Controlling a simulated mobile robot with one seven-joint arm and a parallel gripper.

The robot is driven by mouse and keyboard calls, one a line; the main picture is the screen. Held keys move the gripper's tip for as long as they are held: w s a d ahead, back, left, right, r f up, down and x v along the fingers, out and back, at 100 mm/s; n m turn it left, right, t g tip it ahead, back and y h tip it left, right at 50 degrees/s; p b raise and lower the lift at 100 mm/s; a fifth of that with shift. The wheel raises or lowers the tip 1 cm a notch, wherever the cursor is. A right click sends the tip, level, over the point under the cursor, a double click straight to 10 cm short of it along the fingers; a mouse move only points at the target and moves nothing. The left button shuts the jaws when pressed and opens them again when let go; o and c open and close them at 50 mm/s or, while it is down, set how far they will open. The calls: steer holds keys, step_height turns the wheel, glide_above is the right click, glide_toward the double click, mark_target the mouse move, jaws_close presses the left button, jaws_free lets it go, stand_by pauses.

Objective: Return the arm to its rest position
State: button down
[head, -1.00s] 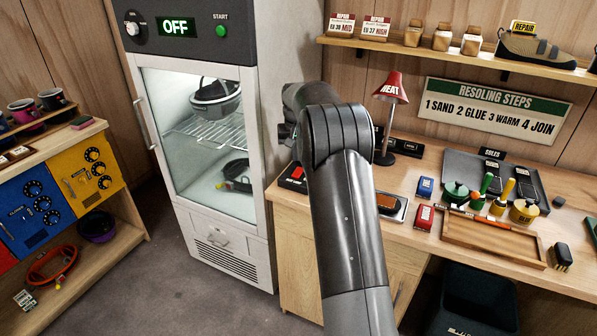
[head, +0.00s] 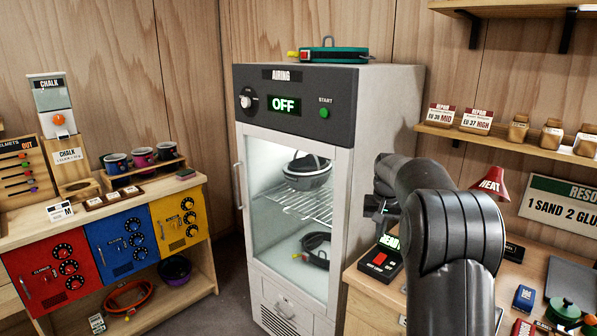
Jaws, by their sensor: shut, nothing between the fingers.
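My arm (head: 452,225) rises at the lower right and bends over at the elbow in front of the workbench. My gripper (head: 376,206) shows only as a small dark part left of the arm, beside the airing cabinet's right side. The rest of it is hidden behind my arm links. It is shut, and no held object shows.
The airing cabinet (head: 342,140) reads OFF, with its door closed and a helmet (head: 308,172) inside. A shelf of colored lockers (head: 120,245) is at left.

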steer(key=s+a+r+t, duration=0.1)
steer(key=s+a+r, duration=0.1)
steer(key=s+r, duration=0.35)
steer(key=s+a+r+n, duration=0.1)
steer(key=s+a+r, duration=0.15)
steer(key=s, duration=0.55)
steer(key=s+a+r+t, duration=0.1)
steer(key=s+a+r, duration=0.2)
steer(key=s, duration=0.4)
steer(key=s+a+f+n, duration=0.1)
steer(key=s+a+f, duration=0.1)
steer(key=s, duration=0.9)
steer(key=s+a+f+t, duration=0.1)
steer(key=s+f, duration=0.3)
steer(key=s, duration=0.7)
steer(key=shift+a+n, duration=0.4)
steer(key=shift+a, duration=0.05)
steer(key=shift+s, duration=0.1)
